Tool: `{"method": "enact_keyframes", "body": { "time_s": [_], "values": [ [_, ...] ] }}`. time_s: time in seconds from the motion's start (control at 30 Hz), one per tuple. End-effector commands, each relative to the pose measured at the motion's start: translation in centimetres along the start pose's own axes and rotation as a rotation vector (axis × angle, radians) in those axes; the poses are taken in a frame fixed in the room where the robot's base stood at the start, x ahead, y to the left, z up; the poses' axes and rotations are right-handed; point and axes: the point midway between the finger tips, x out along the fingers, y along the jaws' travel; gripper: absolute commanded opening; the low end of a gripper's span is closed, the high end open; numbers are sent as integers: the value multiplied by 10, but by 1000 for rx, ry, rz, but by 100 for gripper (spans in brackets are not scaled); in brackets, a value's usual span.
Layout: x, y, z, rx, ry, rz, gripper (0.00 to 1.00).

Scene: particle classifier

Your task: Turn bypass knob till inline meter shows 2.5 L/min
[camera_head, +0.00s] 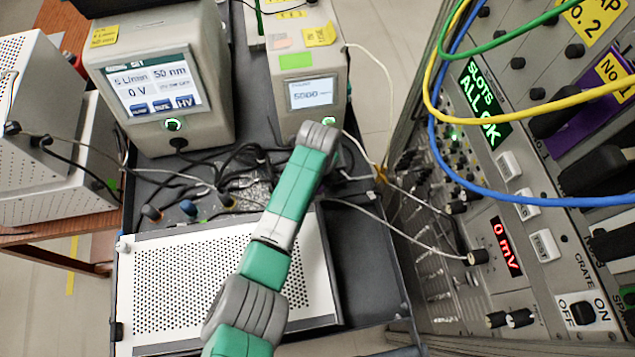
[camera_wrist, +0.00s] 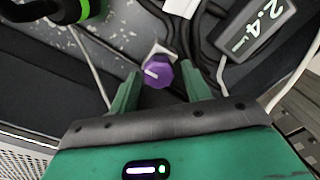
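The bypass knob (camera_wrist: 158,74) is purple with a white pointer mark and sits on a small whitish base in the wrist view. My gripper (camera_wrist: 161,82) has its two green fingers apart, one on each side of the knob, with gaps showing between them and it. The pointer mark points to the left in the picture. The inline meter (camera_wrist: 256,28) is a dark box at the upper right of the wrist view, and its tilted display reads 2.4. In the head view my arm hides the knob, and I cannot make out the meter or my fingers there.
A classifier box (camera_head: 160,85) with a lit screen and a smaller instrument (camera_head: 310,95) stand on the dark cart. A perforated white box (camera_head: 190,280) lies in front. A rack (camera_head: 540,245) stands at the right. Cables run around the knob; a black-and-green part (camera_wrist: 65,12) is at upper left.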

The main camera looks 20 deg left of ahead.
Motion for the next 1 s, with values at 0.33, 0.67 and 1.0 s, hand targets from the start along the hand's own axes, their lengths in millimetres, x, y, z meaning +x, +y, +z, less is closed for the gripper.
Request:
{"method": "enact_keyframes", "body": {
  "time_s": [0.33, 0.67, 1.0],
  "values": [
    [-3, 0, 0, -1, 0, 0, 56],
    [-65, 0, 0, 0, 0, -1, 56],
    [-78, 0, 0, -1, 0, 1, 56]
  ]
}}
